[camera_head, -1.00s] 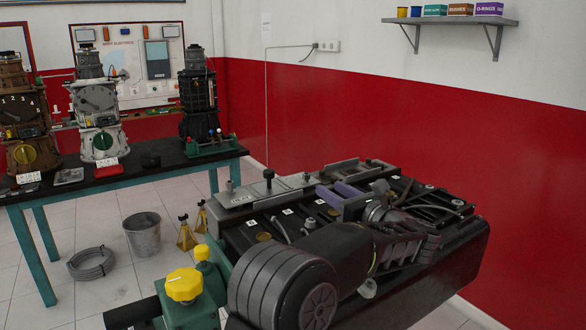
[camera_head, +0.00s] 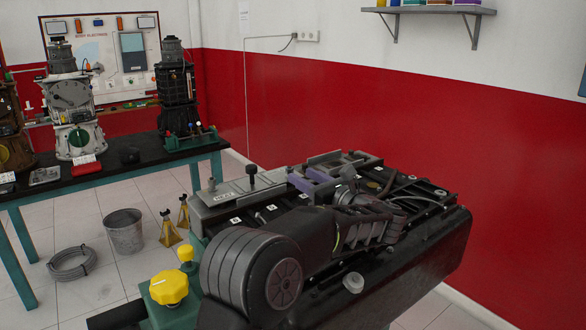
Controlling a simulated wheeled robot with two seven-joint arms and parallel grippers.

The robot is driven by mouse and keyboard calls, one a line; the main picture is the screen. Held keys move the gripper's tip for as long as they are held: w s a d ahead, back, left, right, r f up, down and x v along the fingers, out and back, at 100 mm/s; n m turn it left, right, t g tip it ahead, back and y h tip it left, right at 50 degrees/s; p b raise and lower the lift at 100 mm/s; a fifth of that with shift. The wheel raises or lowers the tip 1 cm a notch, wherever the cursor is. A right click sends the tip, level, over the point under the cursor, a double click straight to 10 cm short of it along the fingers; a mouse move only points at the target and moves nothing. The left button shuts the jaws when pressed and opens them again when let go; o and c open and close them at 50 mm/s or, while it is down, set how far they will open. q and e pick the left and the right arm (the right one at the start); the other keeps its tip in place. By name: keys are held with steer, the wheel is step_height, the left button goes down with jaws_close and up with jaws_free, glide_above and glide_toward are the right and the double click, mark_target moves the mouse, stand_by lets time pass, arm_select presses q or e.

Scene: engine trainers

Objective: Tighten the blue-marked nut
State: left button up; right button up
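The engine trainer (camera_head: 425,250), a long dark block with a black top, stands in the middle and right of the head view. Several small white labels lie along its near left edge. A grey plate (camera_head: 225,193) with a black knob lies at its far left end. I cannot make out a blue-marked nut; it is hidden or too small. My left arm reaches over the block from the lower left. My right gripper is not in view.
A yellow knob (camera_head: 169,288) on a green frame stands at the lower left. Behind are a table (camera_head: 130,170) with more trainers, a grey bucket (camera_head: 125,232), a hose coil (camera_head: 72,262) and yellow stands (camera_head: 169,230). A red and white wall closes the right.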

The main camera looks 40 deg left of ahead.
mark_target(292, 169)
arm_select(q)
steer(key=p+x, duration=0.2)
steer(key=x, duration=0.2)
steer(key=shift+a+r, duration=0.1)
steer(key=shift+r, duration=0.05)
steer(key=shift+w+a, duration=0.2)
steer(key=shift+a, duration=0.4)
jaws_close()
